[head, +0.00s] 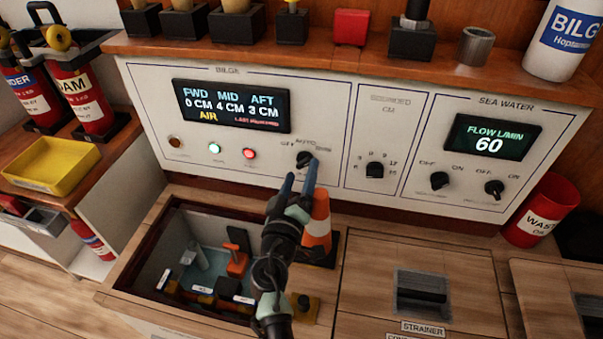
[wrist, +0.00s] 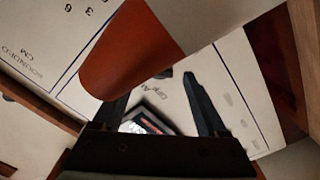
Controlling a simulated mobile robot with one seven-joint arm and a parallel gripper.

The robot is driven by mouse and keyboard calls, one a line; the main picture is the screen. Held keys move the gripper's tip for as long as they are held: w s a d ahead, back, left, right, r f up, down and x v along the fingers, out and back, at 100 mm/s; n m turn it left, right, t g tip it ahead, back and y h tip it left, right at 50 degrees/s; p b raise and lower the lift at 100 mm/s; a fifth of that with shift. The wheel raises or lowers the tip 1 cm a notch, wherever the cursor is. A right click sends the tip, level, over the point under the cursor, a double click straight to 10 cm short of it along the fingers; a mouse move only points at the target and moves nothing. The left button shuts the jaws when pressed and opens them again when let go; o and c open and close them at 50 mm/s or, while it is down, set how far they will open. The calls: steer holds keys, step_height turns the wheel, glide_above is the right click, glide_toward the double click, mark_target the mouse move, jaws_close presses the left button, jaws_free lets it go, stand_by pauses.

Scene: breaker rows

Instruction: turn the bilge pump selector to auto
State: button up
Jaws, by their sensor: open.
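The bilge pump selector (head: 304,159) is a small black knob on the white BILGE panel, with OFF, AUTO and a third, blurred label around its top. I cannot tell which label it points to. My gripper (head: 301,170) is open, its two blue-grey fingertips just below and beside the knob in the head view; whether they touch it is unclear. In the wrist view my gripper (wrist: 158,90) shows its fingers spread before the panel. A dark bit between them may be the knob, partly hidden by a reddish-orange shape.
An orange-and-white cone (head: 318,222) stands close on the right of my gripper. An open bilge well (head: 150,243) lies below, left of my arm. The lit display (head: 232,106) shows FWD 0, MID 4, AFT 3 CM. Green (head: 214,148) and red (head: 249,153) lamps glow.

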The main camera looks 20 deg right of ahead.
steer(key=shift+w+d, duration=0.45)
steer(key=shift+w, duration=0.15)
jaws_close()
